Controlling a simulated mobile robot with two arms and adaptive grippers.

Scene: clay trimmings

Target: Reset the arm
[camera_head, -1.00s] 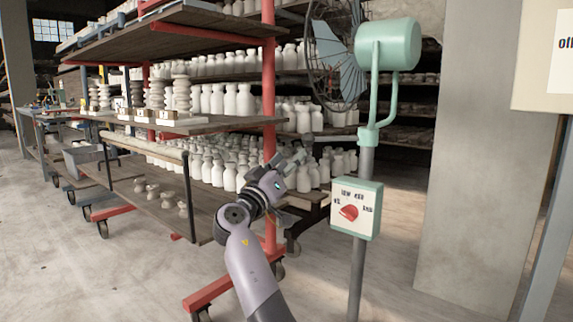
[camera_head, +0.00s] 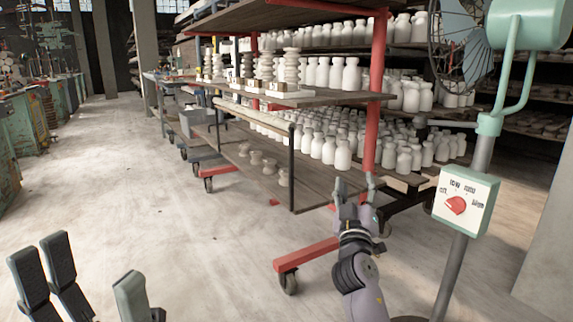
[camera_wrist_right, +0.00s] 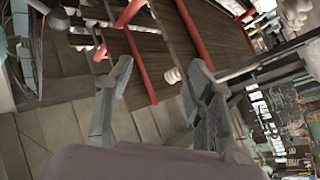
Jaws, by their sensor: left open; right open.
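My right gripper (camera_head: 356,188) is open and empty at the end of the raised right arm, pointing up in front of the shelf rack. In the right wrist view its two fingers (camera_wrist_right: 160,82) stand well apart with nothing between them. My left gripper (camera_head: 92,268) shows at the bottom left of the head view, its dark fingers apart and empty, over bare floor. The left arm behind it is out of frame.
A rack with a red post (camera_head: 376,100) holds many white bottles (camera_head: 345,150). To the right, a fan on a pole carries a switch box (camera_head: 466,200) with a red knob (camera_head: 456,205). Open concrete floor (camera_head: 120,190) lies left. A red rack foot (camera_head: 305,254) sticks out near my right arm.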

